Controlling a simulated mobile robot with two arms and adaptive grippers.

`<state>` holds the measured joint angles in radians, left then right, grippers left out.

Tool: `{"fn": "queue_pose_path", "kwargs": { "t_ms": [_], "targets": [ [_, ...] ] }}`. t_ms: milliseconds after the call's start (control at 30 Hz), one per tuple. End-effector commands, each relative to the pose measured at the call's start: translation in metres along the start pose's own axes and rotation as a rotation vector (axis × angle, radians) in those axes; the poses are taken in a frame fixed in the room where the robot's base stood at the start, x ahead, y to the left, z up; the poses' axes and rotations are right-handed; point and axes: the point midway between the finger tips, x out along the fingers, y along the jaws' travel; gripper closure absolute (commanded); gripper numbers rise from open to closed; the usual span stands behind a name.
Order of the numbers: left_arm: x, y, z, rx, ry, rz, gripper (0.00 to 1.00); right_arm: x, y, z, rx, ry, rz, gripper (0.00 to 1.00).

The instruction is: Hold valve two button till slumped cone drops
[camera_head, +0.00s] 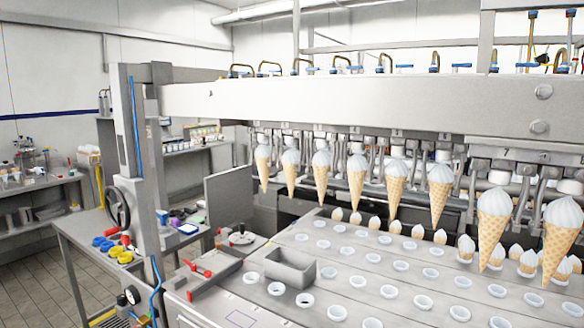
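Several cones with white tops hang in a row under the machine's long beam (330,100), each held from above by metal cone grippers. They run from a far left cone (262,170) to a large near right cone (560,238). I cannot tell which one is slumped; all hang roughly upright. A number 7 shows on the beam's lower edge at the right; the other labels are too small to read. Blue, yellow and red round parts (112,249) sit on the left bench; I cannot tell whether any is the valve two button. Neither of my grippers is in view.
A grey plate (355,262) with rows of white-rimmed holes lies below the cones, with smaller cones standing at its back. An open metal box (290,267) and red-handled levers (197,268) are at its left. A black handwheel (117,207) is on the post. Floor shows at lower left.

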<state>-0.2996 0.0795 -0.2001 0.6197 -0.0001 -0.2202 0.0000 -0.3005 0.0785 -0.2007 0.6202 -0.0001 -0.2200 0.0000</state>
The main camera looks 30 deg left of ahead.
Motion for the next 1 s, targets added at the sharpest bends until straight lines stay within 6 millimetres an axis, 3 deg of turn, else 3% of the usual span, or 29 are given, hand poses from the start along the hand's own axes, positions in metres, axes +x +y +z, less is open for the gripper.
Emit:
{"fn": "queue_pose_path", "kwargs": {
  "t_ms": [167,367,1000],
  "targets": [
    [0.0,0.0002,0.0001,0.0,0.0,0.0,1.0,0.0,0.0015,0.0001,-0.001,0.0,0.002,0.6],
    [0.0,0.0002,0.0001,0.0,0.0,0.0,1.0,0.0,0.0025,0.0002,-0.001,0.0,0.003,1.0],
    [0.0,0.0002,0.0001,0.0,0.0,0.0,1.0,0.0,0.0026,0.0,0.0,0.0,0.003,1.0]
  ]
}}
